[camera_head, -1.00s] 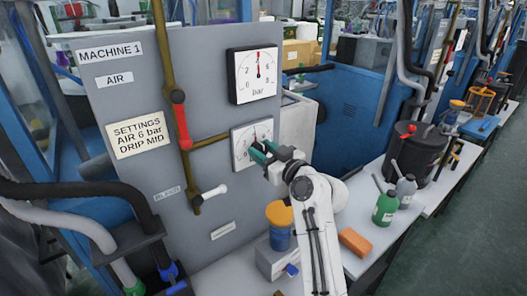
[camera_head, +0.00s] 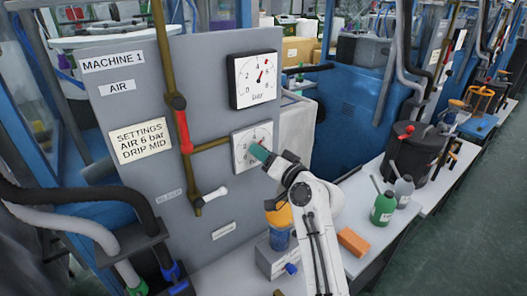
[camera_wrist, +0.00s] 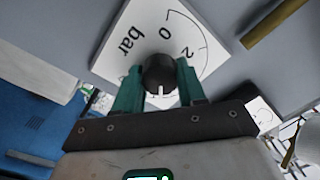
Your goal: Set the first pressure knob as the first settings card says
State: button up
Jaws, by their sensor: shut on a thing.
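The settings card (camera_head: 141,140) on the grey machine panel reads "SETTINGS AIR 6 bar DRIP MID". The pressure knob is black with a white mark (camera_wrist: 159,73) and sits on a white dial plate (camera_head: 240,151), below the gauge. My gripper (camera_head: 261,153) is shut on the knob, a green finger on each side in the wrist view (camera_wrist: 158,88). In the head view the gripper hides the knob and part of the dial. The gauge (camera_head: 254,80), marked 0 to 8 bar, has its needle up and right, past 4 towards 6.
A red-handled lever (camera_head: 183,130) on a brass pipe is left of the dial. A white-handled valve (camera_head: 212,194) is below it. A green bottle (camera_head: 383,208) and an orange block (camera_head: 354,242) are on the bench.

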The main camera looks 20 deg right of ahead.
jog(key=shift+m+p, duration=0.3)
jog(key=shift+m, duration=0.6)
jog(key=o, duration=1.1)
jog(key=shift+c, duration=0.2)
jog(key=b+v, duration=0.1)
jog(key=v, duration=1)
jog(key=shift+w, duration=0.1)
